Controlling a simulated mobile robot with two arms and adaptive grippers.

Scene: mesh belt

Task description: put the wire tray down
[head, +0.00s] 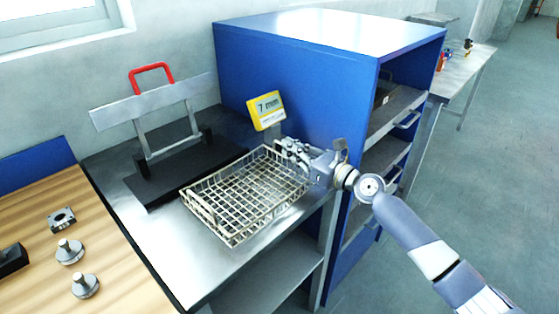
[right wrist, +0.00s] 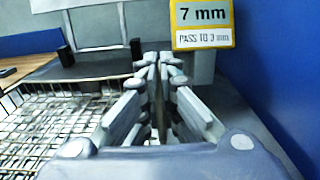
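The wire tray (head: 245,190) is a pale rectangular mesh basket over the steel bench, level and empty. A bent handle (head: 201,208) shows at its left end. My right gripper (head: 291,150) is at the tray's right end, near the back corner, with its fingers close together on that edge. In the right wrist view the fingers (right wrist: 157,68) nearly meet, and the tray mesh (right wrist: 45,118) lies to their left. The fingers hide the gripped part. I cannot tell whether the tray's underside touches the bench. My left gripper is not in view.
A yellow "7 mm" sign (head: 266,110) stands behind the tray. A black stand (head: 160,175) with a metal plate and red handle is at the back left. A blue cabinet (head: 285,85) rises at the right. Bare steel bench (head: 170,240) shows in front left.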

